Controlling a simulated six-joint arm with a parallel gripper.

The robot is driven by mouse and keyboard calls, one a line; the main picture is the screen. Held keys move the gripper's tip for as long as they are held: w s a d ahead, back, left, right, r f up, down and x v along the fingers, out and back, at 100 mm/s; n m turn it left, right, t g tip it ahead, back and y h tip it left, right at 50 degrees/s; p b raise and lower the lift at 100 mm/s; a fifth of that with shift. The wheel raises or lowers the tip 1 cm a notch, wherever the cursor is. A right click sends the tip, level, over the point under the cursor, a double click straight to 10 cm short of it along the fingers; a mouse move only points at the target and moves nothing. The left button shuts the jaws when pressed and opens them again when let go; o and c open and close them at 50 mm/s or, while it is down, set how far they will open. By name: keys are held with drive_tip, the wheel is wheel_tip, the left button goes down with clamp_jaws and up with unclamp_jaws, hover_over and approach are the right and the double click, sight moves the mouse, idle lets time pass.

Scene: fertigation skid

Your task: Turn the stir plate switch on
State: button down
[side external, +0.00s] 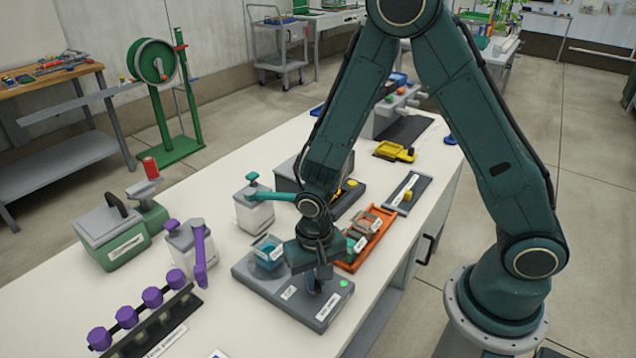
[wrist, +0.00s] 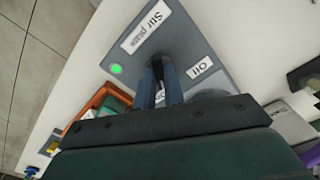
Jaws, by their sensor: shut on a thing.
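The grey stir plate (side external: 262,284) lies on the white bench, and it fills the upper middle of the wrist view (wrist: 185,32). A "Stir plate" label (wrist: 145,27) and an "Off" label (wrist: 200,67) show on its top. A bright green light (side external: 343,283) is at one corner, also clear in the wrist view (wrist: 116,69). My gripper (side external: 318,284) points down onto the plate, its fingers (wrist: 160,82) shut on the switch. The switch is mostly hidden by the fingers, so its position cannot be read. Another label between the fingers is partly covered.
An orange tray (side external: 376,236) with small containers is close behind my gripper. A white bottle with a teal top (side external: 254,208) and a purple-handled dispenser (side external: 187,246) stand to the left.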

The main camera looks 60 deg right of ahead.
drive_tip(key=shift+m, duration=1.3)
drive_tip(key=c, duration=1.5)
unclamp_jaws()
drive_tip(key=shift+r, duration=0.1)
wheel_tip(320, 180, up, 14)
drive_tip(key=shift+f, duration=0.2)
